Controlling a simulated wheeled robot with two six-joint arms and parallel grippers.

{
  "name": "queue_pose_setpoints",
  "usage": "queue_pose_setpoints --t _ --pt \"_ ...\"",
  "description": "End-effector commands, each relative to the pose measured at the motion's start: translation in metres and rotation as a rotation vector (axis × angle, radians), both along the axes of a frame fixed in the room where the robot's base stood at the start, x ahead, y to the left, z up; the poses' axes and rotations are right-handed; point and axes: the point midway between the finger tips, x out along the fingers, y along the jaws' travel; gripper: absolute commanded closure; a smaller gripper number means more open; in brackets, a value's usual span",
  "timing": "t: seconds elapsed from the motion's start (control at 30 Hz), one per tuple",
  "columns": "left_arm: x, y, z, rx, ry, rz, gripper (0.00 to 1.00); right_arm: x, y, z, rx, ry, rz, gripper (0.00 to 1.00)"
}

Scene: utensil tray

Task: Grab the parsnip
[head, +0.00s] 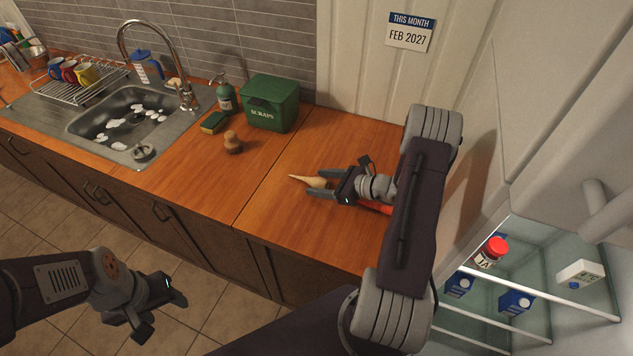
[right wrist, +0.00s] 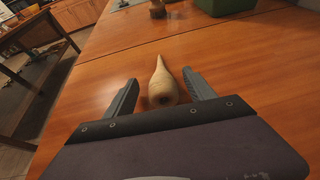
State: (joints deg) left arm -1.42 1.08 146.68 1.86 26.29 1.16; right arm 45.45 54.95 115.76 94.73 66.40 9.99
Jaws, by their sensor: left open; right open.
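The parsnip (head: 310,181) is cream-coloured and tapered, lying on the wooden counter with its thin tip to the left in the head view. In the right wrist view the parsnip (right wrist: 162,85) lies between the two fingers, its thick end nearest the palm and its tip pointing away. My right gripper (head: 308,183) is open around it, with a gap on each side; it also shows in the right wrist view (right wrist: 160,92). My left gripper (head: 162,308) is open and empty, above the floor in front of the counter.
An orange-red item (head: 377,207) is partly hidden under my right arm. A green scraps bin (head: 271,103), a brown wooden object (head: 232,143), a sponge (head: 214,122) and the sink (head: 122,112) are further left. An open fridge (head: 540,270) stands at right.

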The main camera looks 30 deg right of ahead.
Motion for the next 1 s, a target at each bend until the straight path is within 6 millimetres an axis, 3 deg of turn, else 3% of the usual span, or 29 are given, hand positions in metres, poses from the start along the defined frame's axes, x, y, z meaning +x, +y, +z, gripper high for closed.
queue_pose_setpoints --t 0.17,0.3,0.4,0.73,1.0 --pt "0.000 0.000 0.000 0.000 0.000 0.000 0.43 0.000 0.000 0.000 0.000 0.000 0.000 0.40" --pt "0.000 0.000 0.000 0.000 0.000 0.000 0.43 0.000 0.000 0.000 0.000 0.000 0.000 0.78" --pt "0.000 0.000 0.000 0.000 0.000 0.000 0.43 0.000 0.000 0.000 0.000 0.000 0.000 1.00" --pt "0.000 0.000 0.000 0.000 0.000 0.000 0.43 0.000 0.000 0.010 0.000 -0.001 0.000 1.00" --pt "0.000 0.000 0.001 0.000 0.000 0.000 0.43 0.000 0.000 0.071 -0.005 -0.006 0.001 1.00"
